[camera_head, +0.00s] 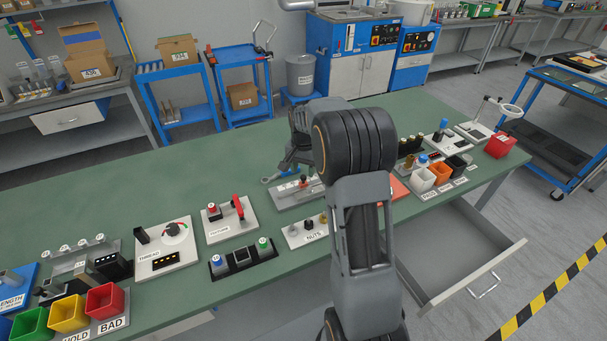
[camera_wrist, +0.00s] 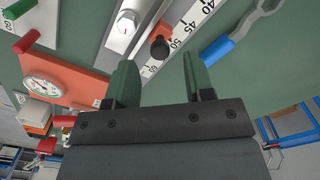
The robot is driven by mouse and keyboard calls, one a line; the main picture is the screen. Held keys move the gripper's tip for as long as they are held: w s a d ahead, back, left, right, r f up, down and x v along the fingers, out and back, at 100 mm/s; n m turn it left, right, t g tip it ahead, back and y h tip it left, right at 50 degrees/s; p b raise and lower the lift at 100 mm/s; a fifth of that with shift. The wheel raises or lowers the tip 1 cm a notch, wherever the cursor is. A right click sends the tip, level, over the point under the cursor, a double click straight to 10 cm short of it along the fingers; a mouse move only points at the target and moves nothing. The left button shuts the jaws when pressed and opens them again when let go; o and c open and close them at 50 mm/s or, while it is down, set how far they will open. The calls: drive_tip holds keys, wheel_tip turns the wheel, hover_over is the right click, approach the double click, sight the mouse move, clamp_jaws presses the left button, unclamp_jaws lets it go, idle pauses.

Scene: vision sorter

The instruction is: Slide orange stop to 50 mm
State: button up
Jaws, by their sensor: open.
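The orange stop (camera_wrist: 168,31) with a black knob (camera_wrist: 159,48) sits on a metal rail beside a white millimetre scale (camera_wrist: 182,32) in the wrist view. It lies near the 50 mark; its exact reading edge cannot be told. A bolt (camera_wrist: 127,20) lies on the rail to its left. My gripper (camera_wrist: 159,62) is open, its two green fingers on either side of the knob's lower end, apart from it and holding nothing. In the head view the grey gauge fixture (camera_head: 290,195) is partly hidden behind my arm, and the gripper's fingertips are not clear.
A blue-handled wrench (camera_wrist: 218,52) lies right of the scale.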

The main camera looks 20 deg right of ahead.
sight(303, 182)
drive_tip(key=shift+f, duration=1.25)
drive_tip(key=shift+c, duration=0.4)
clamp_jaws()
drive_tip(key=shift+d+r, duration=0.1)
